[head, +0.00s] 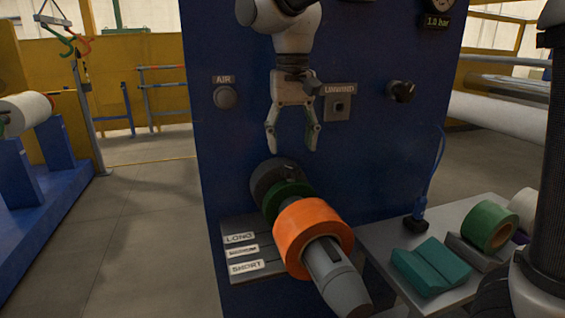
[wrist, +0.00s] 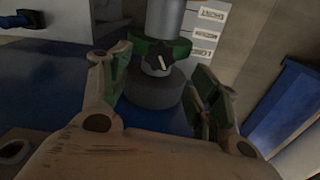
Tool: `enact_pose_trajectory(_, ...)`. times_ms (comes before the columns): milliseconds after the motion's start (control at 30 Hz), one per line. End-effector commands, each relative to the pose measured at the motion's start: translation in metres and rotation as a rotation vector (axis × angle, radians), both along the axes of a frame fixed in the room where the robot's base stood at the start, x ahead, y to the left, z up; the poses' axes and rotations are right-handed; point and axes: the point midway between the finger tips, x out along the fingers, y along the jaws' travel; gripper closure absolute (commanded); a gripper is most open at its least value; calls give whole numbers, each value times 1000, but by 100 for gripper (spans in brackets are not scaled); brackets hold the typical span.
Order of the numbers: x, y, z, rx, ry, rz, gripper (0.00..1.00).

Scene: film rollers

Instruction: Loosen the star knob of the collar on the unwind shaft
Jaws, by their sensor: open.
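The unwind shaft (head: 331,263) sticks out of the blue machine panel and carries an orange roll (head: 318,226). Behind the roll is a green collar (head: 287,193), against a dark grey round flange (head: 266,181). In the wrist view the black star knob (wrist: 158,60) with a white mark sits on the green collar (wrist: 182,47), beside the flange (wrist: 157,92). My gripper (head: 291,150) is open and empty above the collar, pointing down. In the wrist view its fingers (wrist: 161,66) appear on either side of the knob, apart from it.
LONG and SHORT label plates (head: 247,252) lie left of the shaft. An AIR button (head: 226,97), an UNWIND switch (head: 339,106) and a black knob (head: 401,91) are on the panel. A side table (head: 385,238) at right holds a teal cradle (head: 431,266) and a green roll (head: 488,226).

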Motion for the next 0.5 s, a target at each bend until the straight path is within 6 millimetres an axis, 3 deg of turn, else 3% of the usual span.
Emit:
enact_pose_trajectory(200, -1, -1, -39, -2, 5, -1, 38)
enact_pose_trajectory(500, 0, 0, -57, 1, 3, -2, 38)
